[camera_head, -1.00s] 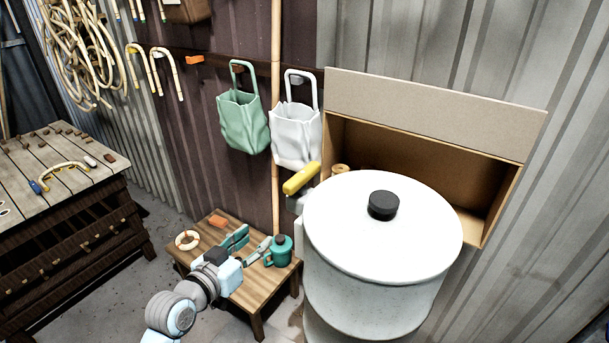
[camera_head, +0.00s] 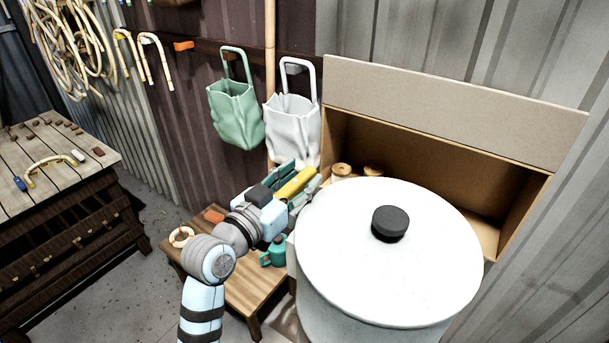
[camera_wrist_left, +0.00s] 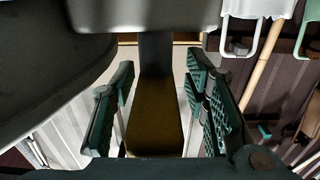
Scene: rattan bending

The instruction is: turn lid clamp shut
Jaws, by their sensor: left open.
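The lid clamp's yellow handle (camera_head: 296,183) sticks out at the left side of the white drum's lid (camera_head: 345,235). The lid lies on the drum and has a black knob (camera_head: 390,223). My left gripper (camera_head: 293,186) is at the handle, with its jaws on either side of it. In the left wrist view the handle (camera_wrist_left: 153,118) runs between the two green-padded fingers, with gaps visible beside it, so the gripper is open around it. The clamp's base is mostly hidden by the gripper in the head view. My right gripper does not show.
An open cardboard box (camera_head: 450,100) stands behind the drum. A low wooden table (camera_head: 250,292) with a teal mug (camera_head: 273,252) lies below my left arm. Green (camera_head: 235,112) and white (camera_head: 292,122) bags hang behind. A workbench (camera_head: 60,190) stands at left.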

